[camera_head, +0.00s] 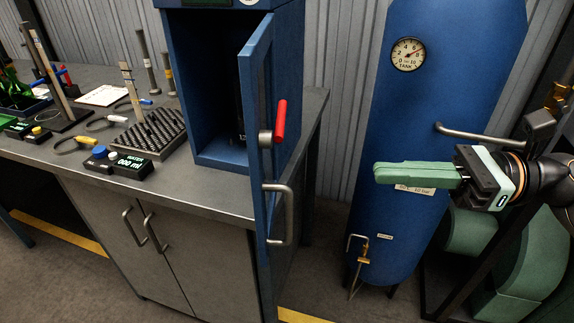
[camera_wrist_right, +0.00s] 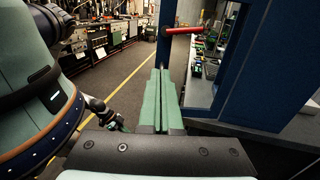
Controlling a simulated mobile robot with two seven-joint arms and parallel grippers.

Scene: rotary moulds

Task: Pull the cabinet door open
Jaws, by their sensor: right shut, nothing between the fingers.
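The blue cabinet (camera_head: 200,90) stands on the workbench. Its door (camera_head: 257,95) is swung wide open toward the camera, showing the dark inside. The door carries a red lever handle (camera_head: 280,120) and a grey bar handle (camera_head: 289,215) below it. My right gripper (camera_head: 376,173) is shut and empty, to the right of the door and apart from it, in front of the blue tank. In the right wrist view its closed green fingers (camera_wrist_right: 160,72) point toward the door's edge, with the red lever (camera_wrist_right: 184,31) above them.
The blue tank (camera_head: 388,115) with a gauge and a pipe stands right of the bench. The bench top (camera_head: 205,190) holds a rack (camera_head: 150,136), a water meter box (camera_head: 118,163) and tools left of the cabinet. Floor is clear in front of the tank.

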